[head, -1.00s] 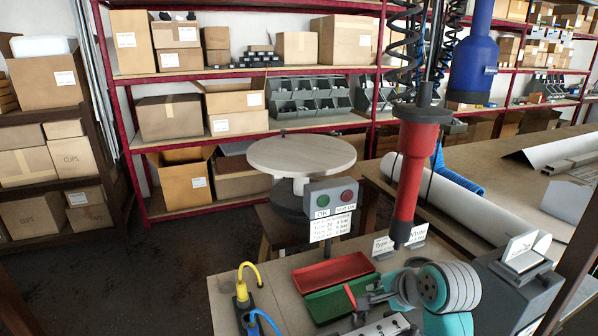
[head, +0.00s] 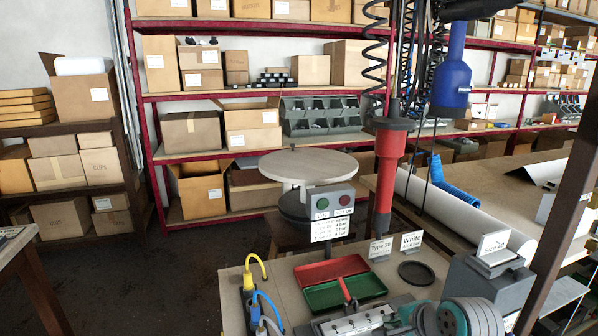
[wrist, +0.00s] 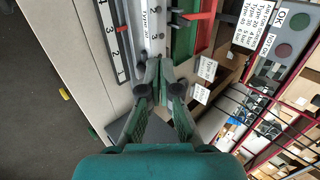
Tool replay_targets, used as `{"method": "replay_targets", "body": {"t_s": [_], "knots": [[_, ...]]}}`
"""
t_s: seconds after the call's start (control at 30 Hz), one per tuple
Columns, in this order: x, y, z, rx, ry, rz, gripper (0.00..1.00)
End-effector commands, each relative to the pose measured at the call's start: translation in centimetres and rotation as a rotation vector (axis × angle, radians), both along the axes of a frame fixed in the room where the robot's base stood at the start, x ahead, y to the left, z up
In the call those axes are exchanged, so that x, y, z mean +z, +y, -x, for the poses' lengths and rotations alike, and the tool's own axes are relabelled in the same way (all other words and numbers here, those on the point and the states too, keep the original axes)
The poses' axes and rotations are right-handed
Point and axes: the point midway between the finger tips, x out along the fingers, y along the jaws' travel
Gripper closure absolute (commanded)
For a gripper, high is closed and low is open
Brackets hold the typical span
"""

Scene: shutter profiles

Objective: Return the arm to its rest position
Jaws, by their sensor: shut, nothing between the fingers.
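My gripper (wrist: 159,70) is in the middle of the wrist view, its green fingers together with nothing between them. It hangs over the edge of the bench (head: 236,290), beside a numbered rail with a "Type 20" label (wrist: 146,30). In the head view my arm's grey and teal wrist shows at the bottom right of centre, cut off by the frame edge. The fingertips are hard to make out there. The numbered rail also shows in the head view (head: 352,324), partly cut off.
A red tray (head: 330,268) and a green tray (head: 362,290) lie behind the rail. A button box (head: 331,202) stands behind them. A red tool (head: 390,160) and a blue tool (head: 451,75) hang overhead. Plugs with yellow and blue cables (head: 251,282) stand at left. Floor is clear at left.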

Motion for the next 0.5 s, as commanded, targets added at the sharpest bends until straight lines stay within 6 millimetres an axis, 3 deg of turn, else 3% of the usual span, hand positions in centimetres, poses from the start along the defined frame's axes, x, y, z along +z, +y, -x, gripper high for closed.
{"method": "replay_targets", "body": {"t_s": [0.5], "knots": [[-5.8,0.7,2.4,0.042,-0.067,0.065,1.0]]}}
